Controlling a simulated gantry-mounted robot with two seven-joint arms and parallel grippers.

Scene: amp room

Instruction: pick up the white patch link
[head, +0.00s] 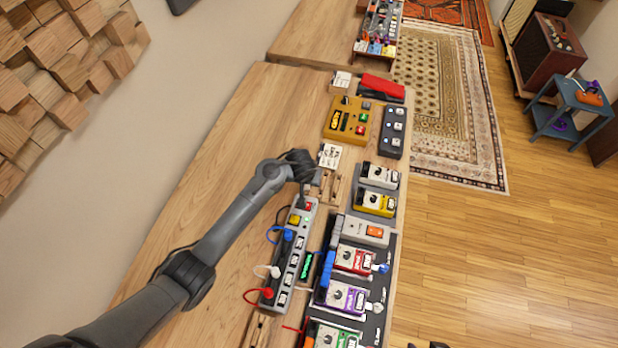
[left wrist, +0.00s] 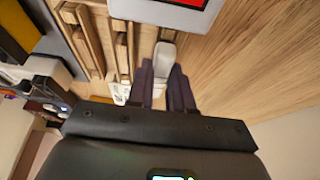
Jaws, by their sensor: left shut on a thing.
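My left gripper (left wrist: 163,78) is shut on the white patch link (left wrist: 163,56), a small pale piece between its two dark fingers in the left wrist view. The link's far end shows beyond the fingertips; the rest is hidden between them. In the head view, my left gripper (head: 307,176) is over the table beside a slotted wooden rack (head: 332,189), and the link cannot be made out there. The rack also shows in the left wrist view (left wrist: 97,38), just left of the fingers. Dark tips at the bottom edge of the head view may be my right gripper (head: 428,345).
A power strip (head: 289,252) with coloured plugs lies nearer on the table (head: 230,160). Several pedals line the right side, including a red one (head: 355,259) and a yellow one (head: 375,203). A white card (head: 330,156) lies beyond the rack. Bare wood is left of it.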

